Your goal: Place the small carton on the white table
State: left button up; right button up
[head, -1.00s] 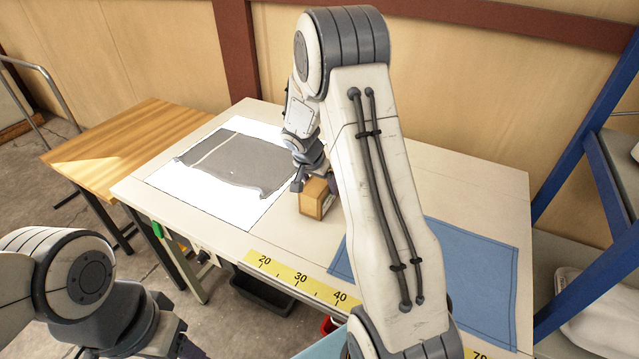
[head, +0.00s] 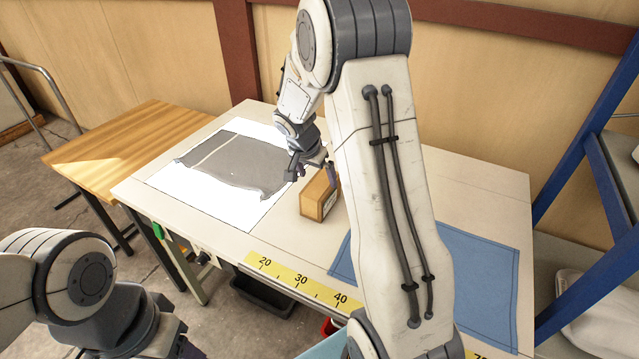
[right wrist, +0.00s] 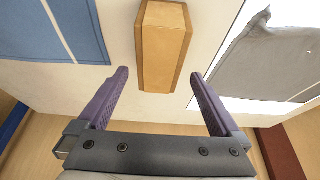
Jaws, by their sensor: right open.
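The small carton (head: 319,197) is a brown box standing on the white table (head: 440,183), just right of the bright white panel. My right gripper (head: 313,172) is open above and behind the carton, with its fingers apart from it. In the right wrist view the carton (right wrist: 164,50) lies ahead of the two purple fingers (right wrist: 158,90), roughly midway between them, with clear gaps on both sides. My left gripper (head: 190,345) is only partly in view at the bottom left, and its fingertips cannot be made out.
A grey pillow cover (head: 232,165) lies on the bright white panel (head: 200,192). A blue cloth (head: 470,275) lies at the table's front right. A yellow ruler strip (head: 300,280) runs along the front edge. A wooden table (head: 125,150) adjoins at left. A blue rack post (head: 580,130) stands at right.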

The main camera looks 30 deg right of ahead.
jog(key=v, duration=0.6)
jog(key=s+a+r+n+y, duration=0.1)
jog(key=s+a+n+y, duration=0.1)
jog(key=s+a+n, duration=0.6)
jog(key=s+a+r+n+y, duration=0.15)
jog(key=s+a, duration=0.35)
jog(key=a, duration=0.7)
jog(key=s+a+n, duration=0.2)
jog(key=s+n, duration=0.1)
jog(key=s, duration=0.2)
jog(key=s+a+n+g+y, duration=0.1)
jog(key=s+a+n, duration=0.1)
jog(key=s, duration=0.3)
jog(key=s+a+f+n+g, duration=0.1)
jog(key=s+a+n, duration=0.2)
jog(key=s+n, duration=0.2)
jog(key=shift+s, duration=0.3)
jog(key=shift+y, duration=0.25)
